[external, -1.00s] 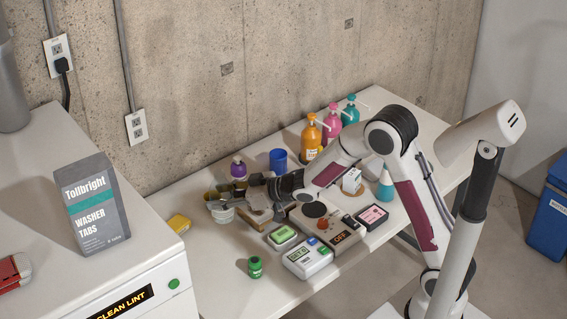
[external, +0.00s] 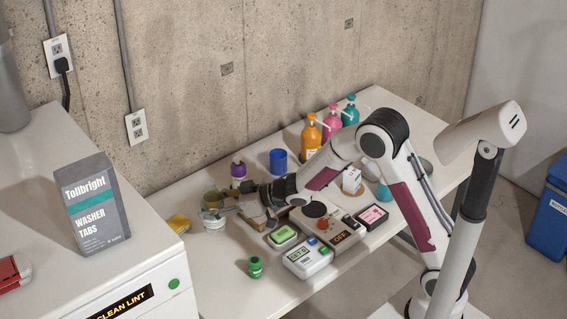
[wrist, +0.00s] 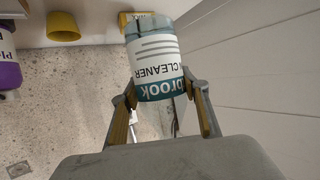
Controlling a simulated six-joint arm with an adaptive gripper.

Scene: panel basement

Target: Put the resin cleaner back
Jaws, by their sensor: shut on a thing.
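My gripper (external: 226,211) is shut on the resin cleaner, a clear bottle with a white and teal label (wrist: 158,68). In the wrist view the label reads upside down, with "CLEANER" legible. The fingers (wrist: 165,110) sit on either side of the bottle. In the external view the bottle (external: 213,221) is at the left of the table group, partly hidden by my gripper. I cannot tell whether its base touches the table.
A purple bottle (external: 238,172) and blue cup (external: 278,160) stand farther back. A yellow box (external: 179,223) lies left, near the white machine (external: 150,255). The front-left table is clear beyond a green jar (external: 255,267).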

